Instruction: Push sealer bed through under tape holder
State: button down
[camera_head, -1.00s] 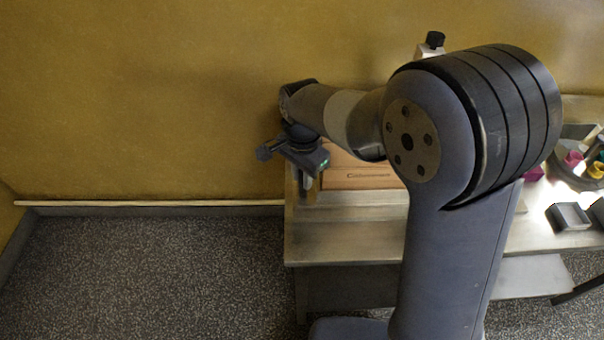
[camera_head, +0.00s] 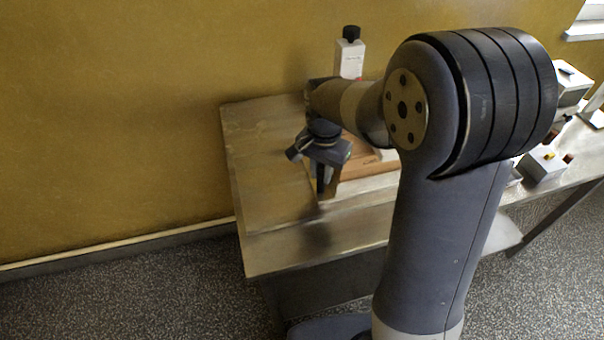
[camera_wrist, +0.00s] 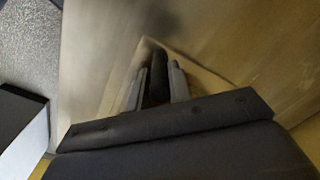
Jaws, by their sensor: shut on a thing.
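My gripper (camera_head: 325,190) points down at the metal table, left of a brown wooden-looking board or box (camera_head: 370,166). In the wrist view my gripper (camera_wrist: 156,75) is shut on a dark, rod-shaped thing (camera_wrist: 155,88), which stands between its two grey fingers. I cannot tell whether this dark thing belongs to the sealer bed. I cannot make out the sealer bed or the tape holder for certain; my arm hides much of the table's middle.
The metal table (camera_head: 262,150) is bare at its left end, against the yellow wall. A white bottle with a black cap (camera_head: 350,55) stands behind my arm. A grey box-shaped thing (camera_head: 543,165) stands at the right. Speckled floor (camera_head: 130,300) lies free in front.

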jog(key=shift+w+d, duration=0.15)
jog(key=shift+d, duration=0.4)
jog(key=c, duration=1.3)
grip_release()
jog(key=shift+r, duration=0.1)
notch_tip(320, 180, up, 11)
jog(key=shift+f, duration=0.15)
